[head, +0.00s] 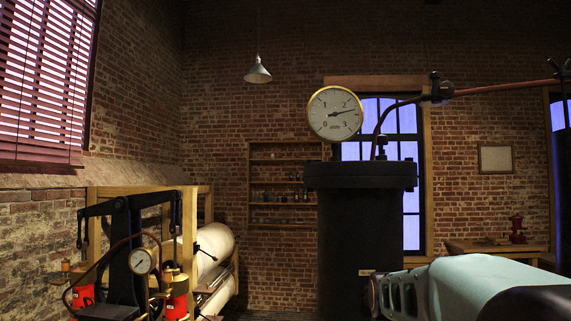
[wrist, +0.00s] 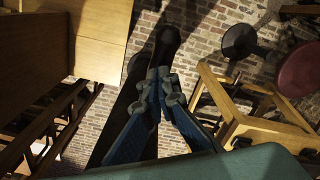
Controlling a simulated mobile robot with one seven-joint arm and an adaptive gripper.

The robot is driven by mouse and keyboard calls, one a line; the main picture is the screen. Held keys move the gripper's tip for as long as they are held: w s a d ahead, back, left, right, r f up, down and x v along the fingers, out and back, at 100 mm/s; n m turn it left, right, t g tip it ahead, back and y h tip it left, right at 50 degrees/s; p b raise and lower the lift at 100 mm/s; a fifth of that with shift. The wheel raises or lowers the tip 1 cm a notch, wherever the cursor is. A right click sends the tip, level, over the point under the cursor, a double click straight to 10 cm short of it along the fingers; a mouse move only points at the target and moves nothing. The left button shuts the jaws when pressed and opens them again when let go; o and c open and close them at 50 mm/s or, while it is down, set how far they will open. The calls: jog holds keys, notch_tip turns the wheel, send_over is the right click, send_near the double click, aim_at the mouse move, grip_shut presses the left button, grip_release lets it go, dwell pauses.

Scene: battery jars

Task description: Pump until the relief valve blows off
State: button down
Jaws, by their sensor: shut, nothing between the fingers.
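A large brass-rimmed gauge (head: 335,113) stands above a black vessel (head: 358,245) with a wide lid; its needle points between 2 and 3. A small fitting (head: 381,147), possibly the relief valve, sits on the lid; I see no visible discharge. At left a black beam pump (head: 122,235) has a small gauge (head: 142,261) and red cylinders (head: 176,305) below. My gripper (wrist: 162,78) is shut and empty in the wrist view, fingertips together. A dark elongated shape lies behind it; I cannot tell what it is. In the head view my arm enters at lower right.
A wooden rack (head: 206,215) holds pale cylinders (head: 213,245) behind the pump. A pipe (head: 505,86) runs along the upper right. A wooden bench (head: 480,247) stands at right. In the wrist view, a wooden frame (wrist: 230,125) is right of the gripper over brick paving.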

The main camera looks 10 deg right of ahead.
jog(key=shift+f, duration=0.1)
notch_tip(320, 180, down, 15)
jog(key=b, duration=1.1)
notch_tip(320, 180, up, 15)
jog(key=p, duration=1.1)
jog(key=shift+r+p, duration=0.2)
jog(key=shift+p, duration=0.2)
jog(key=shift+f, duration=0.1)
jog(key=shift+r, duration=2)
